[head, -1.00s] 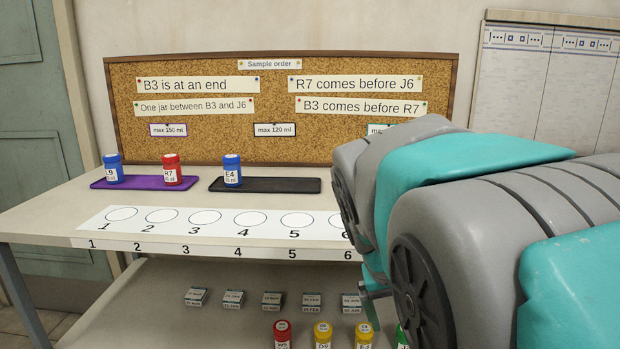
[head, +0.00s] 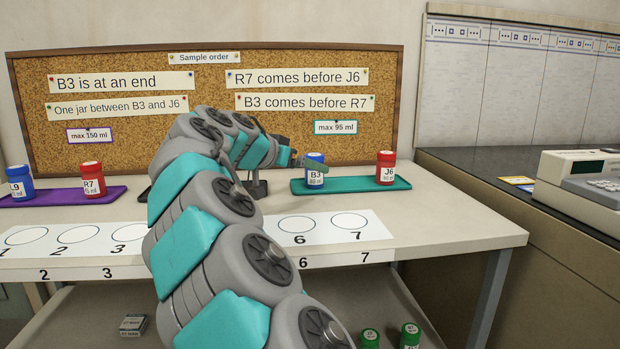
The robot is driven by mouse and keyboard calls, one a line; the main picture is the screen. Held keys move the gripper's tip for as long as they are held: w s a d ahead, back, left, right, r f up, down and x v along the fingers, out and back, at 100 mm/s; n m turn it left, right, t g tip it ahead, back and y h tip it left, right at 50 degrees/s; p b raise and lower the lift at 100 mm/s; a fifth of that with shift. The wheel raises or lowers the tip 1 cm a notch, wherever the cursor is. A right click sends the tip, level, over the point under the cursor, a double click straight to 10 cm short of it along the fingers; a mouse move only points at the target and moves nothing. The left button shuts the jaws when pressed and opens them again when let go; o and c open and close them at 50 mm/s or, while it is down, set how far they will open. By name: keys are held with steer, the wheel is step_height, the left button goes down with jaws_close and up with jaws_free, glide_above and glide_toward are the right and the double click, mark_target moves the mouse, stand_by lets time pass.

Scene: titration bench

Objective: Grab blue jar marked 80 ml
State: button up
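A blue jar labelled B3 (head: 315,178) stands upright at the left part of the teal tray (head: 352,186); its small volume line looks like 80 ml. My gripper (head: 311,163) is at this jar, reaching in from the left, with a grey finger across the jar's upper front. The far finger is hidden, so I cannot tell whether the fingers press on the jar. Another blue jar, L9 (head: 19,185), stands at the far left on the purple tray; its volume is not clearly readable.
Red jar J6 (head: 386,168) stands right of B3 on the same tray. Red jar R7 (head: 93,180) is on the purple tray (head: 62,198). The numbered strip (head: 375,231) lies in front, its visible circles empty. My arm hides the middle. A cork board (head: 390,80) stands behind.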

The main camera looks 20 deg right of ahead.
mark_target(308, 170)
steer(key=w, duration=0.1)
steer(key=w+f, duration=0.1)
steer(key=w, duration=0.1)
steer(key=shift+a+f+t, duration=0.15)
steer(key=shift+a+t, duration=0.15)
steer(key=shift+w+d+f, duration=0.15)
steer(key=shift+w+d, duration=0.05)
steer(key=shift+w, duration=0.05)
steer(key=shift+p+x, duration=0.3)
steer(key=shift+x, duration=3.2)
steer(key=shift+s, duration=0.2)
steer(key=shift+c, duration=0.4)
steer(key=c, duration=1.4)
steer(key=shift+c, duration=0.2)
